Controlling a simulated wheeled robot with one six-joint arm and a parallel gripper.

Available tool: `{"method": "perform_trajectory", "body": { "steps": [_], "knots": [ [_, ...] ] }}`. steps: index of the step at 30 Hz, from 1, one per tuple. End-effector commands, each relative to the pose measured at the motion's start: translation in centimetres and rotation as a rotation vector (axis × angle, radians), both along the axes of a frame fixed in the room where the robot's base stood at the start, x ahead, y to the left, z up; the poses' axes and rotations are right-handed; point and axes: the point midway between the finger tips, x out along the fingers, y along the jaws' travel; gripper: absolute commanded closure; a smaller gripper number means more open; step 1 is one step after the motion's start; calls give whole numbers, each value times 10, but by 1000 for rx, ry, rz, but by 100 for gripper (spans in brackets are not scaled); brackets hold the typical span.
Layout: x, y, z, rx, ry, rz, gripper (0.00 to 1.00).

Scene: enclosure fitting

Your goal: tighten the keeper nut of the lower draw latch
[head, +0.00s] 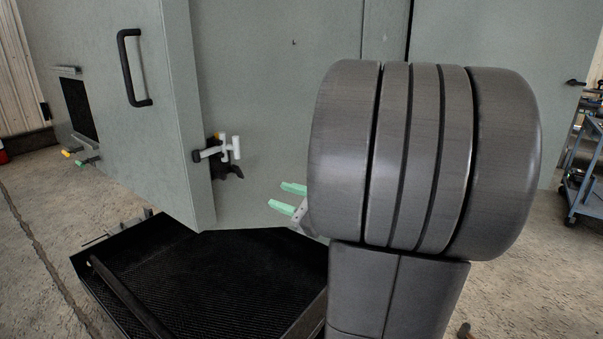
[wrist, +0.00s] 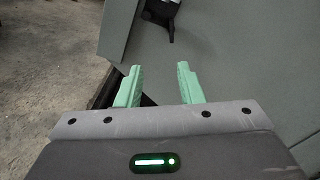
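The keeper nut is too small to make out. My gripper (head: 286,197) has green fingers spread apart with nothing between them. It is to the right of and below the latch, apart from it. In the wrist view the fingers (wrist: 158,84) point toward the latch.
A black ribbed tray (head: 200,270) lies on the floor under the cabinet. A black handle (head: 128,68) stands out from the left panel (head: 160,120). A blue cart (head: 583,185) stands at right.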

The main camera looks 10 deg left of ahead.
Motion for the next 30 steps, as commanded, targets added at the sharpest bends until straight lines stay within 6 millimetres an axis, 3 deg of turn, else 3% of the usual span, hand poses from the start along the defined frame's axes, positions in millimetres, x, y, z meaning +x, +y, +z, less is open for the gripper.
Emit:
{"method": "perform_trajectory", "body": {
  "steps": [8,24,30],
  "knots": [
    [16,13,8,69,24,-6,66],
    [52,104,8,65,23,-6,66],
    [61,125,8,65,22,-8,66]
  ]
}}
